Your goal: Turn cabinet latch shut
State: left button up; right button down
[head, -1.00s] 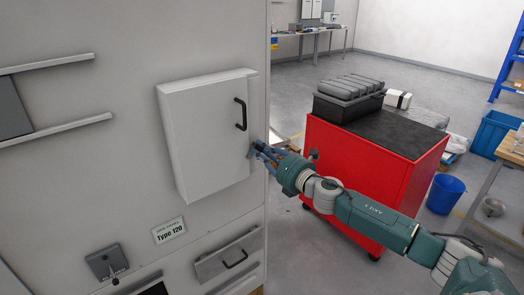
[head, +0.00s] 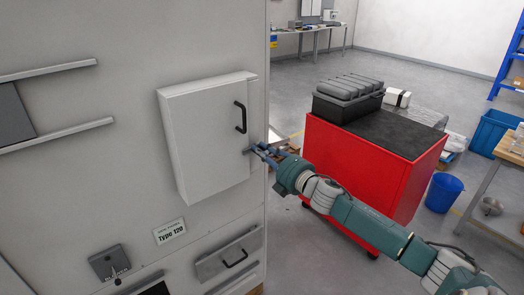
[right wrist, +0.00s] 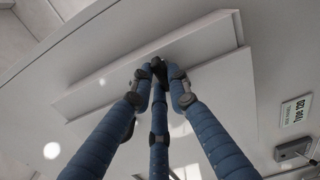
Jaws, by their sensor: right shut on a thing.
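The white cabinet (head: 205,140) is on the large grey panel, and its door with the black handle (head: 240,116) looks closed. The small grey latch (head: 247,151) is at the door's right edge, below the handle, and reaches onto the door edge. My right gripper (head: 257,149) comes from the right and is shut on the latch. In the right wrist view the blue fingers meet around its dark end (right wrist: 158,68), in front of the cabinet (right wrist: 205,42); they hide most of it. My left gripper is not in view.
A red cart (head: 350,165) with a black case (head: 348,100) stands right of the panel, behind my right arm. Below the cabinet are a drawer (head: 225,262) with a handle and a grey switch box (head: 109,262). A blue bucket (head: 444,192) stands on the floor.

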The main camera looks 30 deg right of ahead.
jog(key=shift+m, duration=0.4)
jog(key=c, duration=1.7)
grip_release()
jog(key=shift+d, duration=0.1)
jog(key=shift+o, duration=0.2)
jog(key=s, duration=1.2)
jog(key=shift+d, duration=0.45)
